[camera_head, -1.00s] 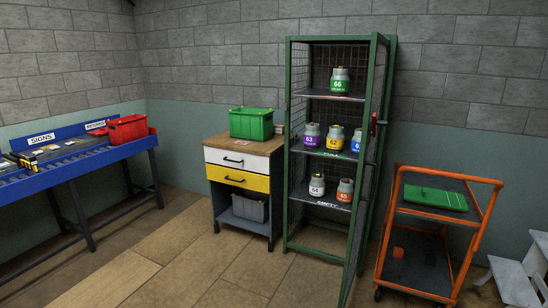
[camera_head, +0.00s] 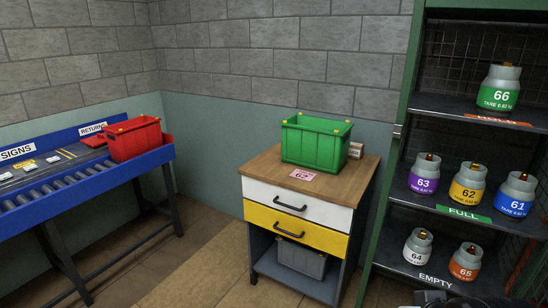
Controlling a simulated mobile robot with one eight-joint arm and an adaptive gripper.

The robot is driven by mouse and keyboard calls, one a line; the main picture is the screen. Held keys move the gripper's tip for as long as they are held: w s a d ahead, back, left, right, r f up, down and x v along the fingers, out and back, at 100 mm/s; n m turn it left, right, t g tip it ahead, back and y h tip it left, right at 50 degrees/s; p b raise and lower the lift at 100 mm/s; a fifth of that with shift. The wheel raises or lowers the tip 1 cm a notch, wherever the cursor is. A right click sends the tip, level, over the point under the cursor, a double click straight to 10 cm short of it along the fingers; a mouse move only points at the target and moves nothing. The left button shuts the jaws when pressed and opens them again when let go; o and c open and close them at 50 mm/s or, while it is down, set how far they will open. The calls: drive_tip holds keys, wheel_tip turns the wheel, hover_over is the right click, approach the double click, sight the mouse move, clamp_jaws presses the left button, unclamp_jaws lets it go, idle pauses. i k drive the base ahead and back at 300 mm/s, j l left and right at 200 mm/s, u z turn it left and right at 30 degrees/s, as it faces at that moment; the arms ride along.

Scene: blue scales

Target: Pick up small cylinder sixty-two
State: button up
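The small cylinder sixty-two (camera_head: 467,187) is a grey gas cylinder with a yellow band marked 62. It stands upright on the middle shelf of the green cabinet (camera_head: 393,160), above a green FULL label. The purple-banded cylinder 63 (camera_head: 424,177) stands to its left and the blue-banded cylinder 61 (camera_head: 515,196) to its right. A dark piece, perhaps of my arm, shows at the bottom edge below the cabinet. I cannot make out my gripper's fingers in view.
Cylinder 66 (camera_head: 499,90) is on the shelf above; cylinders 64 (camera_head: 418,246) and 65 (camera_head: 466,262) are on the EMPTY shelf below. A drawer cabinet (camera_head: 299,200) with a green crate (camera_head: 316,143) stands left of the cabinet. A blue roller conveyor (camera_head: 70,185) is further left.

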sight(468, 187)
drive_tip(key=i+j, duration=0.25)
drive_tip(key=i, duration=0.25)
drive_tip(key=i+j+u, duration=0.15)
drive_tip(key=i, duration=0.4)
drive_tip(key=k+l+z, duration=0.1)
drive_tip(key=l+z, duration=0.25)
drive_tip(key=k+l+z, duration=0.1)
drive_tip(key=l+z, duration=0.55)
drive_tip(key=l, duration=0.1)
